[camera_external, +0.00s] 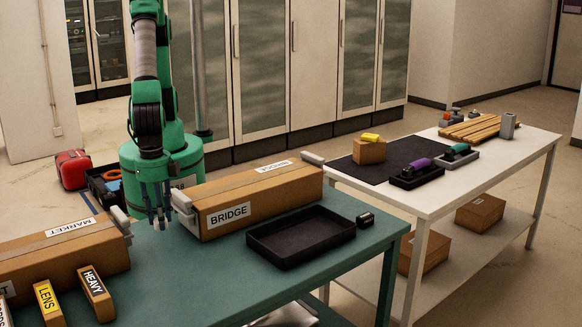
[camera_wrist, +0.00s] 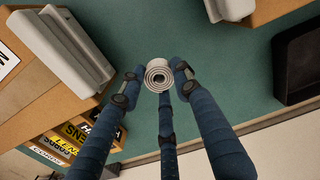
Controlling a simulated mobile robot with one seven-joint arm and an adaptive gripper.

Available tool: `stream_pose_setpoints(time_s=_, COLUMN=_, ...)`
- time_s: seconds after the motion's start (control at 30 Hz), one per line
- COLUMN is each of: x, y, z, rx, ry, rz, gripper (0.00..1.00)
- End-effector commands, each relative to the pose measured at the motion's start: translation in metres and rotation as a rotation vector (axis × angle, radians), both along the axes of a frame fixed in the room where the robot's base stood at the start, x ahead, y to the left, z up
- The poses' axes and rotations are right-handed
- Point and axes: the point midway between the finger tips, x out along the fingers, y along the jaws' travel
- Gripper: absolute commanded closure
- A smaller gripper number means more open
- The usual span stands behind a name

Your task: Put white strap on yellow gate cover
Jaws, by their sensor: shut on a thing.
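The white strap (camera_wrist: 158,75) shows as a coiled roll in the wrist view. My gripper (camera_wrist: 158,82) has its three blue fingers closed around it. In the external view my gripper (camera_external: 157,210) points down over the green table, between the MARKET and BRIDGE boxes; the strap cannot be made out there. A yellow piece (camera_external: 370,137) lies on a small cardboard box on the white table at the right, far from my gripper. I cannot tell whether it is the yellow gate cover. The LENS box (camera_external: 49,302) also has a yellow label.
The BRIDGE box (camera_external: 250,200) and MARKET box (camera_external: 62,252) have pale end blocks beside my gripper. A black tray (camera_external: 300,237) lies right of them. The white table (camera_external: 440,195) holds a dark mat, purple and green items in trays (camera_external: 418,177), and wooden slats (camera_external: 483,128).

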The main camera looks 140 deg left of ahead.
Motion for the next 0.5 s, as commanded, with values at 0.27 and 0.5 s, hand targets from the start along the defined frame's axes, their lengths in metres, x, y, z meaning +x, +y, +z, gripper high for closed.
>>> stream_pose_setpoints(time_s=0.27, x=0.018, y=0.025, z=0.005, rx=0.001, ry=0.001, rz=0.068, gripper=0.81)
stream_pose_setpoints(time_s=0.5, x=0.048, y=0.073, z=0.014, rx=0.000, ry=0.001, rz=0.188, gripper=0.81)
